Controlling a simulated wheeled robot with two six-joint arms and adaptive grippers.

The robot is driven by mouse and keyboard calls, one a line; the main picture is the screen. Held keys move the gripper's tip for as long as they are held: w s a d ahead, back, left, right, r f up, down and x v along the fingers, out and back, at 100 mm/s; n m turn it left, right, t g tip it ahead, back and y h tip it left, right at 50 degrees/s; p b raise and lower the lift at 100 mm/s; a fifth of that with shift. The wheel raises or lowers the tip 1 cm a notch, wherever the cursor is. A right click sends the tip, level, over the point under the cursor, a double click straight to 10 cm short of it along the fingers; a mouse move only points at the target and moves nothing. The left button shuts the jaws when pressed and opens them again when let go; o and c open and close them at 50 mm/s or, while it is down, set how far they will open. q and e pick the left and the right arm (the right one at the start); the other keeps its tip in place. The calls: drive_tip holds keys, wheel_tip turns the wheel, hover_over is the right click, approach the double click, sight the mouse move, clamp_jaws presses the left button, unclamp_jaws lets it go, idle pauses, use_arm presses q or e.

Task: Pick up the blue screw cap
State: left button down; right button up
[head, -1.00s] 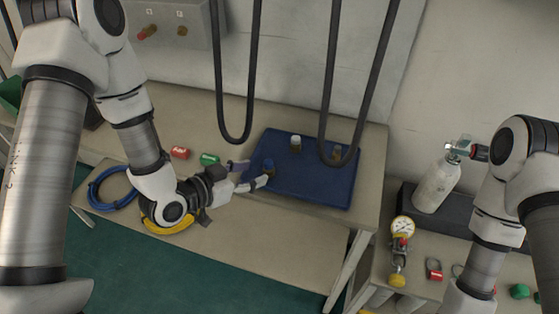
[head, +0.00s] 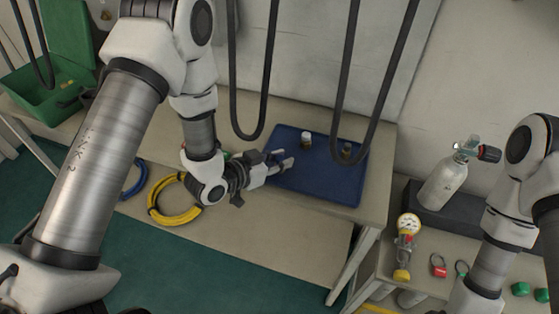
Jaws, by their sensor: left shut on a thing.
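My left gripper (head: 283,162) is over the left part of the blue tray (head: 322,187), its fingers pointing right. It is shut on the blue screw cap, which is mostly hidden between the fingers and hard to tell from the blue tray behind. A small white-topped piece (head: 307,139) and a small brown or brass piece (head: 347,149) stand on the tray to the right of the gripper. My right arm comes in at the right edge, and its gripper is out of the picture.
Dark hoses (head: 349,118) hang in loops close to the tray. Yellow (head: 160,216) and blue (head: 136,186) hose coils lie at left. A green bin (head: 50,98) stands far left. A gauge (head: 408,222) and a cylinder (head: 441,187) are at right.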

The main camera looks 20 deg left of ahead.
sight(280, 158)
use_arm(q)
drive_tip(key=shift+s+f, duration=0.1)
drive_tip(key=shift+r, duration=0.4)
wheel_tip(280, 158, up, 2)
drive_tip(key=shift+r+b, duration=0.25)
drive_tip(key=shift+b, duration=0.15)
drive_tip(key=s+a, duration=0.1)
drive_tip(key=a, duration=0.1)
drive_tip(key=s+a, duration=0.2)
drive_tip(key=s+a+r+b, duration=0.1)
drive_tip(key=s+a, duration=0.1)
drive_tip(key=a, duration=0.1)
drive_tip(key=shift+s, duration=0.1)
drive_tip(key=s+a+p, duration=0.3)
drive_tip(key=s+a, duration=0.1)
drive_tip(key=a, duration=0.1)
drive_tip(key=shift+s+a+r+p, duration=0.2)
drive_tip(key=shift+s+r+p, duration=0.15)
drive_tip(key=shift+s+r, duration=0.05)
